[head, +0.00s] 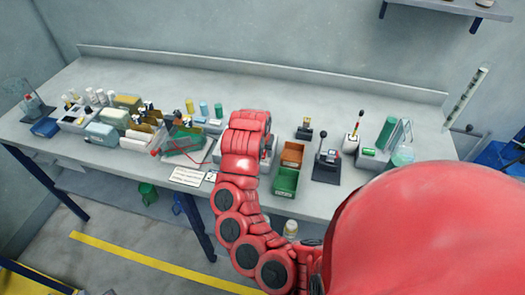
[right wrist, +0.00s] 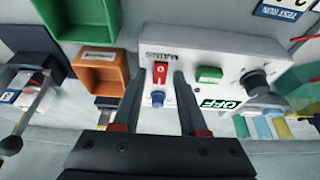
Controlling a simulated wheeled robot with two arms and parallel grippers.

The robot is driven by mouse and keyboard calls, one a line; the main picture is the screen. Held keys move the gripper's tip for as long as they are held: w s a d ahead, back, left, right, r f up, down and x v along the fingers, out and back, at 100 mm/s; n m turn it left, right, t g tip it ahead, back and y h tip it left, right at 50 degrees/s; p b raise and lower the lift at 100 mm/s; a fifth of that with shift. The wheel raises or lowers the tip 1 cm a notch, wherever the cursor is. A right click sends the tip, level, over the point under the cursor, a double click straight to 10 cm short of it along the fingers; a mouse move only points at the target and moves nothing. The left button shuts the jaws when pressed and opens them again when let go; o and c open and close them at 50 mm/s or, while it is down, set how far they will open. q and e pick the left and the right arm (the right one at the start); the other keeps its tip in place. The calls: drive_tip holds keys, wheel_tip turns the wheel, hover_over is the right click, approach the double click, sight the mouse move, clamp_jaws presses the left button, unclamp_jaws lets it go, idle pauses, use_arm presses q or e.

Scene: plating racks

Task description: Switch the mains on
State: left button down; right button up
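The control panel (right wrist: 205,50) is a pale box in the right wrist view, with writing that looks upside down. It carries a red mains switch (right wrist: 160,72), a blue button (right wrist: 157,98), a green button (right wrist: 209,75), a black knob (right wrist: 257,82) and a display reading OFF (right wrist: 220,104). My right gripper (right wrist: 161,76) is open, with one dark finger on each side of the red switch. I cannot tell whether either finger touches it. In the head view my red right arm hides the gripper and most of the panel. My left gripper is not in view.
An orange bin (head: 292,153) and a green bin (head: 285,182) stand just right of my arm. A black lever unit (head: 327,165) is further right. A green tray (head: 183,143) and a white card (head: 187,176) lie left on the grey bench (head: 330,92).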

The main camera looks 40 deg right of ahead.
clamp_jaws()
drive_tip(key=shift+w+d+g+y+b, duration=0.2)
drive_tip(key=shift+g+y+b, duration=0.1)
drive_tip(key=shift+b, duration=0.45)
drive_tip(key=p, duration=0.1)
drive_tip(key=g+y+p, duration=0.1)
drive_tip(key=p, duration=0.1)
drive_tip(key=r+p, duration=0.1)
drive_tip(key=p, duration=0.1)
drive_tip(key=shift+w+d+r+g+y, duration=0.1)
drive_tip(key=shift+w+d+g+y, duration=0.2)
drive_tip(key=shift+y, duration=0.1)
drive_tip(key=shift+g+y+p, duration=0.3)
drive_tip(key=shift+y+p, duration=0.1)
drive_tip(key=shift+p, duration=0.35)
drive_tip(key=shift+f, duration=0.45)
